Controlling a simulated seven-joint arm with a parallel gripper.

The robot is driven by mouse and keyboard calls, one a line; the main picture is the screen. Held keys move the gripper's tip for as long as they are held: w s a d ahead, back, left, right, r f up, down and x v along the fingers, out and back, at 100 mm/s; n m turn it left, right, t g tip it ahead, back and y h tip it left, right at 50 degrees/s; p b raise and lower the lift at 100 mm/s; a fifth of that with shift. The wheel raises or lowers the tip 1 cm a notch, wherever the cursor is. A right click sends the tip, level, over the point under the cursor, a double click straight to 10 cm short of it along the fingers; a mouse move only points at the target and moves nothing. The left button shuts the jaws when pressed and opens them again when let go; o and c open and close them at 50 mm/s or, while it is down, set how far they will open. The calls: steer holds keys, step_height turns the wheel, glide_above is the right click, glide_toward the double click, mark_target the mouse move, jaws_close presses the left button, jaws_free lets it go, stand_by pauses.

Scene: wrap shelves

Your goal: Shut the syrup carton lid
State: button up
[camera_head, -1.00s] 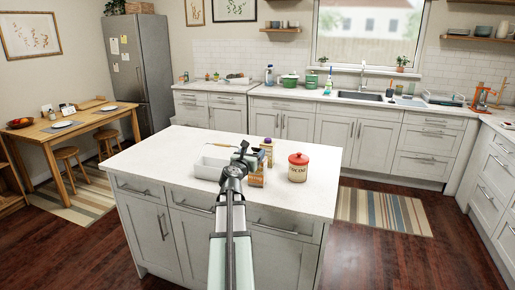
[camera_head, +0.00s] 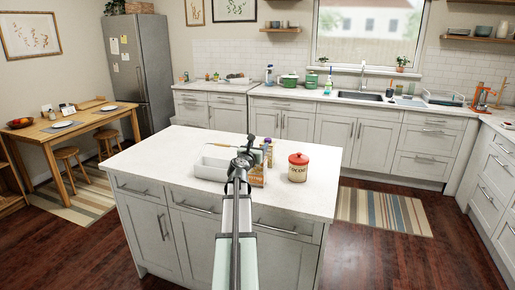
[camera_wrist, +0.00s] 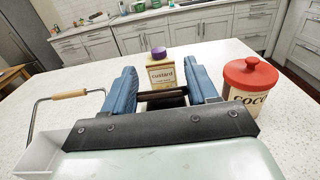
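A carton with brown and yellowish printing (camera_head: 258,178) stands on the island, partly hidden behind my gripper (camera_head: 241,160); I take it as the syrup carton. Its lid cannot be made out in the head view. In the wrist view, my gripper (camera_wrist: 163,85) has its two blue fingers spread apart. A dark, brown-edged shape (camera_wrist: 163,101) shows between them, low and near; it may be the top of the carton, but its lid position cannot be told. No grasp is visible.
A custard container with a purple cap (camera_wrist: 161,72) stands just beyond the fingers. A red-lidded cocoa tin (camera_head: 298,168) stands to the right. A white caddy (camera_head: 210,165) with a wood-gripped handle (camera_wrist: 70,95) is at the left. The island top (camera_head: 165,150) is clear farther left.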

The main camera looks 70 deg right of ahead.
steer(key=c, duration=0.5)
steer(key=shift+s+a+f+h, duration=0.1)
steer(key=shift+a+f+h, duration=0.1)
steer(key=shift+h, duration=0.4)
steer(key=shift+s+a+f+h, duration=0.1)
steer(key=shift+f+h, duration=0.05)
steer(key=shift+h, duration=0.45)
steer(key=shift+w+a+f+h, duration=0.2)
steer(key=shift+a+h, duration=0.05)
steer(key=shift+h, duration=0.65)
steer(key=o, duration=0.8)
steer(key=v, duration=1.3)
steer(key=shift+a+f, duration=0.1)
steer(key=shift+a, duration=0.3)
